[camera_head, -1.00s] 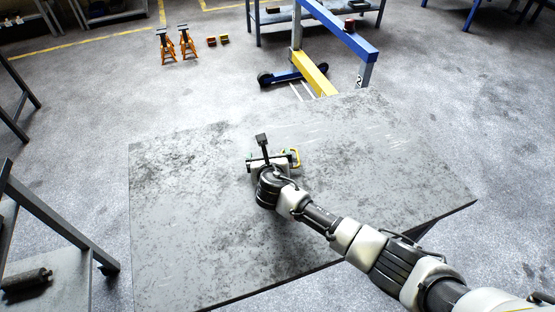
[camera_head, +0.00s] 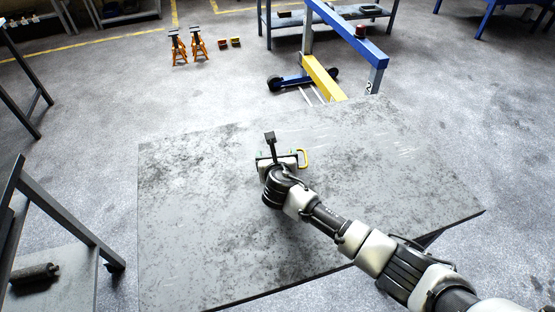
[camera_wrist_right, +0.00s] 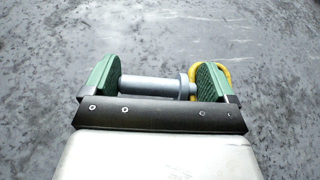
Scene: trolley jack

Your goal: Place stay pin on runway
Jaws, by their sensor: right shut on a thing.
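The stay pin (camera_wrist_right: 146,87) is a grey metal cylinder with a collar and a yellow ring handle. In the right wrist view it lies crosswise between the two green finger pads, with the yellow ring behind the right pad. My right gripper (camera_wrist_right: 158,86) is shut on it lengthwise. In the head view my right gripper (camera_head: 284,160) is over the large dark grey plate (camera_head: 200,220), which looks like the runway. The yellow ring shows at its right side. The gap between pin and plate cannot be judged. My left gripper is not in view.
A blue and yellow hoist frame (camera_head: 322,75) stands beyond the plate's far edge. Orange jack stands (camera_head: 188,46) are at the back left. A grey bench (camera_head: 50,270) with a dark cylinder (camera_head: 34,273) is at the left. Most of the plate is clear.

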